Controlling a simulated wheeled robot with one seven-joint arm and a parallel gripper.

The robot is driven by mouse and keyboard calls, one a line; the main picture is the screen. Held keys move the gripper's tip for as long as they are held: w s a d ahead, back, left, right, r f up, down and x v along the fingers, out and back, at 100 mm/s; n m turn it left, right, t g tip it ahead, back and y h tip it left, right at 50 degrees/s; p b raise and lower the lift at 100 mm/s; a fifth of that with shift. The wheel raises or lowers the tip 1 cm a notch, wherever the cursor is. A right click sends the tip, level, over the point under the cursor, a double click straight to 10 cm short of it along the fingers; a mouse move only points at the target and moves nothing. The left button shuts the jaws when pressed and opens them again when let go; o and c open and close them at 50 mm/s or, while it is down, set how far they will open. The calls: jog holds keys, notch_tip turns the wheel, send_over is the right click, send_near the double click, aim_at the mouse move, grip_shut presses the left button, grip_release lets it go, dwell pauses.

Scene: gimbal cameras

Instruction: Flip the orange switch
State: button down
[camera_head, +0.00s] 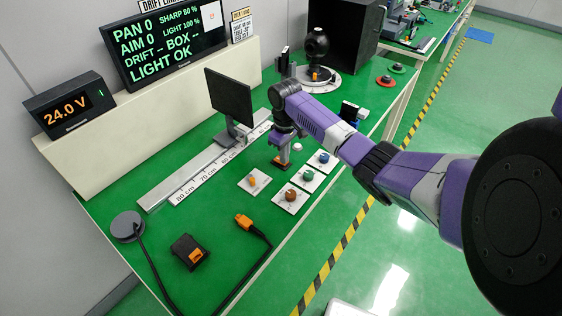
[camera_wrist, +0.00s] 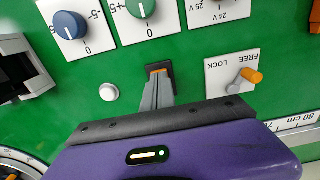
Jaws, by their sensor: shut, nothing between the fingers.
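A small orange piece in a black square housing (camera_wrist: 158,69) sits on the green bench, right at my fingertips in the wrist view. It appears to be the orange switch, and my fingers hide part of it. In the head view an orange-brown patch (camera_head: 283,164) shows at the foot of my gripper (camera_head: 284,152). My gripper (camera_wrist: 157,84) is shut and empty, pointing down at the housing. I cannot tell whether it touches. An orange lever (camera_wrist: 251,75) stands on a white plate marked FREE and LOCK, to the right in the wrist view; it also shows in the head view (camera_head: 253,181).
Close by are a white button (camera_wrist: 109,92), a blue knob (camera_wrist: 70,25), a green knob (camera_wrist: 141,7) and a red-brown knob (camera_head: 291,194). A ruled rail (camera_head: 185,185) with a black screen (camera_head: 229,97) stands behind. An orange plug (camera_head: 244,221) lies in front.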

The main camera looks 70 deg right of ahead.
jog(key=shift+f, duration=0.2)
jog(key=shift+r, duration=0.1)
notch_tip(320, 180, up, 7)
jog(key=p, duration=0.7)
dwell(0.8)
